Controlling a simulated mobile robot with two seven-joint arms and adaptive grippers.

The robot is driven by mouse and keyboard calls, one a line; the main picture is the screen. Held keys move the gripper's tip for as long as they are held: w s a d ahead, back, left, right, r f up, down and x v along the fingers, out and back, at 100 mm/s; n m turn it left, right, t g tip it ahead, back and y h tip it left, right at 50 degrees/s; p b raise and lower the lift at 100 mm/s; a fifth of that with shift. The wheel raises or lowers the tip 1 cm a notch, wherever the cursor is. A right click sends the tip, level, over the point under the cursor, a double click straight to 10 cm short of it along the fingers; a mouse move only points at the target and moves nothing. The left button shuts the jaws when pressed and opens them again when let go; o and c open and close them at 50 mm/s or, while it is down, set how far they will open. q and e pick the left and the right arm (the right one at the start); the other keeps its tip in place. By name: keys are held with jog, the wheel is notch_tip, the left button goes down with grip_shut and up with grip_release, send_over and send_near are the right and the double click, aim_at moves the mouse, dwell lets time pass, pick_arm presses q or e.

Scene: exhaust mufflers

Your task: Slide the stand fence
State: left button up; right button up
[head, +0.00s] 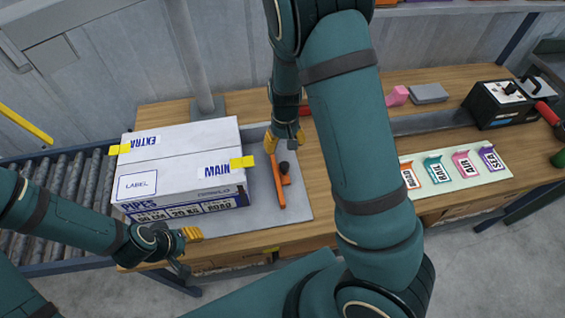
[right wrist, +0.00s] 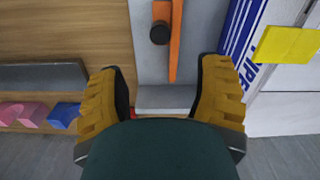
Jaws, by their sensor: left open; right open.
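The stand is a flat grey plate (head: 298,208) on the wooden bench. An orange fence bar (head: 278,188) with a black knob (head: 284,168) lies along it, right of a white carton (head: 185,160). The bar (right wrist: 175,45) and knob (right wrist: 159,33) also show in the right wrist view. My right gripper (head: 285,135) is open above the far end of the plate, beyond the knob, its yellow fingers spread (right wrist: 163,85) and apart from the bar. My left gripper (head: 190,236) is open near the carton's front side, by the bench edge.
The carton has yellow tabs and stands partly on the plate, close to the bar. A roller conveyor (head: 50,190) runs at the left. Label cards (head: 450,168), a pink block (head: 397,96) and a black device (head: 497,104) are at the right. The wood right of the plate is clear.

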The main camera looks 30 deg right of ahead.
aim_at(284, 165)
pick_arm(q)
jog(key=shift+w+f+b, duration=0.1)
jog(key=shift+f+b, duration=0.65)
jog(key=shift+f, duration=0.2)
pick_arm(e)
notch_tip(284, 165, down, 12)
jog(key=shift+f, duration=0.1)
jog(key=shift+w+a, duration=0.1)
grip_shut()
